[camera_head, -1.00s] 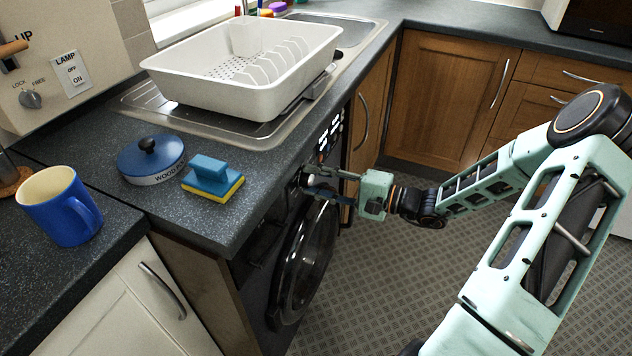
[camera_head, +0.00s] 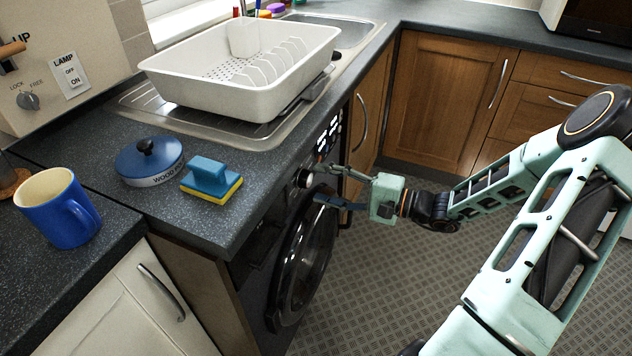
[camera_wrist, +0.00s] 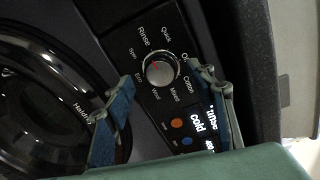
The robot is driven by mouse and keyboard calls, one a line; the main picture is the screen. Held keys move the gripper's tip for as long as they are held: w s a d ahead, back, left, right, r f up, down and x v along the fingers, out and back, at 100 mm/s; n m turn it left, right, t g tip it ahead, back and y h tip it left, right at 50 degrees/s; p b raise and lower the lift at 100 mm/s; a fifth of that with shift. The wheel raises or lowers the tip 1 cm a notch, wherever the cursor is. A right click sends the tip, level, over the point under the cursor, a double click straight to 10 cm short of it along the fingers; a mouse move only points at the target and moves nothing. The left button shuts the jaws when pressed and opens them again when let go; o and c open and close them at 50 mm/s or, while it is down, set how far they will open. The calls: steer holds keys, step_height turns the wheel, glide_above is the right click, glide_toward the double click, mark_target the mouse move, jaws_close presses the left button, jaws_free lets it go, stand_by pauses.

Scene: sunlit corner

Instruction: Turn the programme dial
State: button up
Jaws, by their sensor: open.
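The programme dial (camera_wrist: 159,71) is a round silver knob with a red mark on the washing machine's black panel. Words such as Rinse, Quick, Cotton, Mixed, Wool, Eco and Spin ring it. The red mark points up and left, towards Rinse. The dial also shows in the head view (camera_head: 304,178), at the panel under the worktop. My gripper (camera_head: 320,186) is open in front of the panel. In the wrist view my blue-padded fingers (camera_wrist: 160,108) stand apart below the dial, one to each side. Nothing is between them, and they look clear of the dial.
The washing machine's round door (camera_head: 303,258) lies below the panel. Lit display words (camera_wrist: 200,125) and coloured buttons (camera_wrist: 177,123) sit beside the dial. The worktop edge overhangs above.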

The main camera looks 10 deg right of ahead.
steer(key=v, duration=0.9)
